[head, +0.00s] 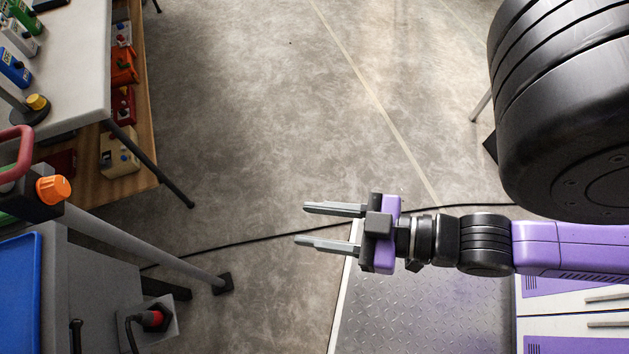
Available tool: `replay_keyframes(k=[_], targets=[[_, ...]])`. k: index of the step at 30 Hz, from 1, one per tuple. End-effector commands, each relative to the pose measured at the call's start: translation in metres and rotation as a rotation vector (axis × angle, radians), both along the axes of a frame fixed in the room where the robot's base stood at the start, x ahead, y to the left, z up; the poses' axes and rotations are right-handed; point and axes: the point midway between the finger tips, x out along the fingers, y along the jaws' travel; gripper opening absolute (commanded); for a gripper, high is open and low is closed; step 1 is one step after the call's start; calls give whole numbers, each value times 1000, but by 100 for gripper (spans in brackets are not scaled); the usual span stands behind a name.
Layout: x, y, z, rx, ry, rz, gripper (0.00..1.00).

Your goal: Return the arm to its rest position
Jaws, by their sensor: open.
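My gripper (332,227) is in the lower middle of the head view, with its two grey fingers pointing left. The fingers are apart and nothing is between them. It hangs over bare concrete floor, beside the upper left corner of a metal tread plate. My purple and black arm reaches in from the right edge, and a large black joint of it fills the upper right.
A white-topped table (80,90) with bottles stands at upper left, with a wooden shelf (146,150) of items below. A grey cabinet (95,290) with a blue tray (18,295) is at lower left. A black cable (235,243) crosses the floor. The middle floor (270,110) is clear.

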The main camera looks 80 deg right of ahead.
Motion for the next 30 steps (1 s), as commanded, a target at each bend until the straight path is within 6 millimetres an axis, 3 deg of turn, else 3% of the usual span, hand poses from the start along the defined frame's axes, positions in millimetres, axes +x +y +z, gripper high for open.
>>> replay_keyframes(k=[14,20,27,30], targets=[[-2,-2,11,-3,-3,-6,41],[-2,-2,48,-3,-3,-6,41],[-2,-2,113,-2,-3,-6,41],[-2,-2,131,-2,-3,-6,41]])
